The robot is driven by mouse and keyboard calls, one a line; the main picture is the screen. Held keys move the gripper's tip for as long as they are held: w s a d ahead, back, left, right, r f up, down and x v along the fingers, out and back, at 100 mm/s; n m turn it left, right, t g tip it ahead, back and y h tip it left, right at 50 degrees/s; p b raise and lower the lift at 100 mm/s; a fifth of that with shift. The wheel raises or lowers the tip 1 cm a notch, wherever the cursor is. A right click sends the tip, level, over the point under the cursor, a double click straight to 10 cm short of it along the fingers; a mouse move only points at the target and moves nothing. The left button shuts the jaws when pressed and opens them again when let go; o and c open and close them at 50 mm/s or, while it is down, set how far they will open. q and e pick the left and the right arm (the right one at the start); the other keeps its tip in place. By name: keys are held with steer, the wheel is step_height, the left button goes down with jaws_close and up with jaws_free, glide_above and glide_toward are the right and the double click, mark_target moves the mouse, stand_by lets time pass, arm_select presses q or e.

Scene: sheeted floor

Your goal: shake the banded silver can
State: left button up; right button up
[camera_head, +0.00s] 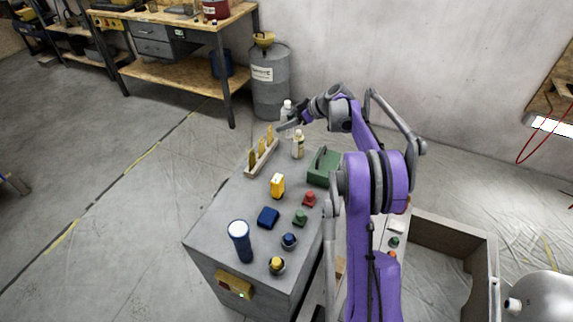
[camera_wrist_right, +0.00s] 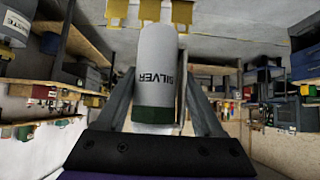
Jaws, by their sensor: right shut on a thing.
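My right gripper (camera_head: 292,123) is held above the far end of the grey cabinet top, shut on a pale can (camera_head: 287,110). In the right wrist view the can (camera_wrist_right: 156,70) stands between both fingers of my right gripper (camera_wrist_right: 157,103). It has a white-grey body, dark "SILVER" lettering and a dark green band at the near end. A second pale bottle or can (camera_head: 298,146) stands upright on the cabinet top just below the gripper in the picture. My left gripper does not show.
The grey cabinet top (camera_head: 215,215) carries a wooden rack (camera_head: 262,158), a green case (camera_head: 323,167), a yellow item (camera_head: 277,185), a blue cylinder (camera_head: 240,240) and several small coloured knobs. A workbench (camera_head: 170,18) and a grey drum (camera_head: 270,82) stand behind. Floor at left is clear.

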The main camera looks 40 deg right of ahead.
mark_target(292, 136)
step_height(292, 136, down, 7)
steer(key=shift+a+f, duration=0.1)
steer(key=shift+f, duration=0.1)
stand_by(0.6)
steer(key=shift+s, duration=0.15)
